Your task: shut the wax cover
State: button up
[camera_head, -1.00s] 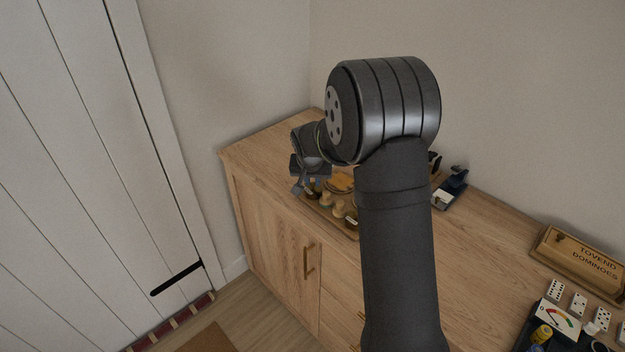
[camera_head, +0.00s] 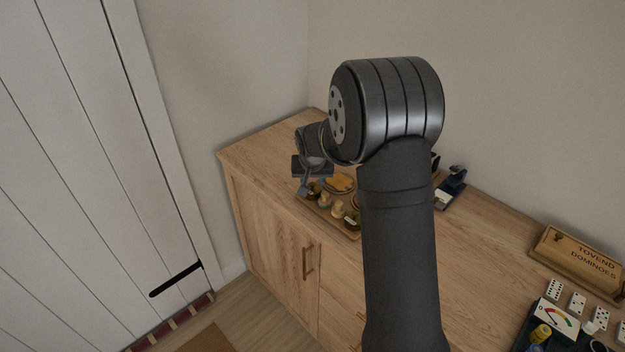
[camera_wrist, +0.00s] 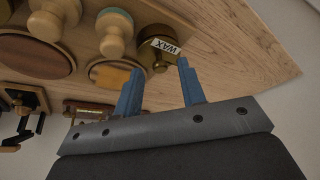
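The wax pot (camera_wrist: 152,56) is a small brass-coloured round container with a white WAX label, standing at the edge of a wooden tray. In the head view a small labelled pot (camera_head: 314,188) stands beside my fingers, likely the same one. My gripper (camera_wrist: 160,66) has two blue fingers, apart and empty, with the pot just beyond the fingertips. I see no clear contact. I cannot tell how far open the wax cover is.
The tray (camera_head: 330,220) also holds wooden-handled pieces (camera_wrist: 113,35) and round wooden discs (camera_wrist: 35,55). A dark stapler-like device (camera_head: 453,188) stands to the right. A dominoes box (camera_head: 578,264) is farther right. Bare cabinet top (camera_head: 262,150) lies left of the tray.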

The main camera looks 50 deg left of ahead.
jog(key=v, duration=1.7)
jog(key=shift+r, duration=0.25)
jog(key=shift+f, duration=0.1)
jog(key=x, duration=1.7)
jog(key=shift+f, duration=0.15)
